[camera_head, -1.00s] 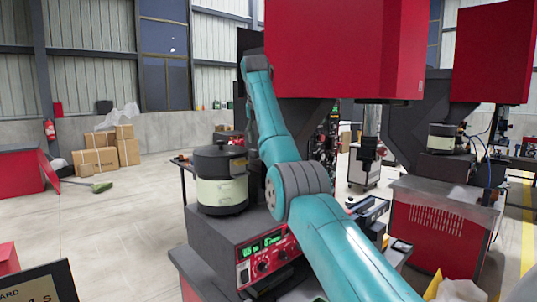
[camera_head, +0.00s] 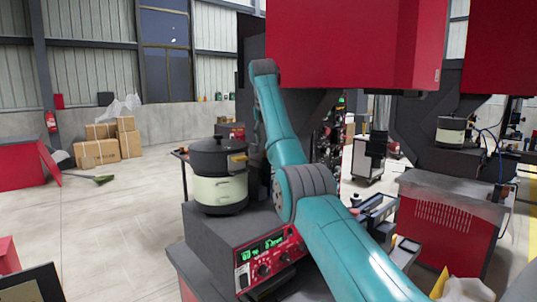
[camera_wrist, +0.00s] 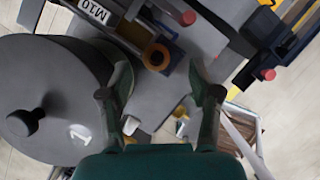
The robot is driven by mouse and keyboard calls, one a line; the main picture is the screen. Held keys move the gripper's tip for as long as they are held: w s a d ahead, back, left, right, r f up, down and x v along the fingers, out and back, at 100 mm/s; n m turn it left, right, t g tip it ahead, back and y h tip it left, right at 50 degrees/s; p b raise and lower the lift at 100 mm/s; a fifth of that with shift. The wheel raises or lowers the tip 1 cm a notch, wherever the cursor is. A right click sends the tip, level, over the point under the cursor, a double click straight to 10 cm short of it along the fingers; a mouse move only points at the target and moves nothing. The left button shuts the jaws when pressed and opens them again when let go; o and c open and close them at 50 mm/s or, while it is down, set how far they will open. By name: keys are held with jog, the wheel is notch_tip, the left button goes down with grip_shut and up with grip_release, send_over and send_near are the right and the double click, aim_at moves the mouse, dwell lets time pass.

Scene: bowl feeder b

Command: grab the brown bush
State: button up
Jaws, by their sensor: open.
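The brown bush (camera_wrist: 157,56) appears in the wrist view as a small orange-brown ring with a dark hole, at the upper middle beside a grey block marked M10. My gripper (camera_wrist: 160,74) is open, its two dark green fingers spread to either side. The bush lies ahead between the fingertips in the picture; the gap in depth is hard to judge. Nothing is held. In the head view my gripper is hidden behind my teal arm and the machine, and I cannot make out the bush there for certain.
The bowl feeder's round dark lid (camera_wrist: 52,95) with a black knob is close to my left finger. The feeder pot (camera_head: 219,190) stands on a grey control box (camera_head: 245,250). A large red machine housing (camera_head: 350,45) hangs overhead. Open floor (camera_head: 110,220) lies to the left.

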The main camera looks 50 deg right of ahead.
jog(key=x, duration=0.4)
jog(key=shift+w+a+f, duration=0.2)
jog(key=shift+a+f, duration=0.05)
jog(key=shift+a, duration=0.05)
grip_shut()
jog(key=shift+r, duration=0.1)
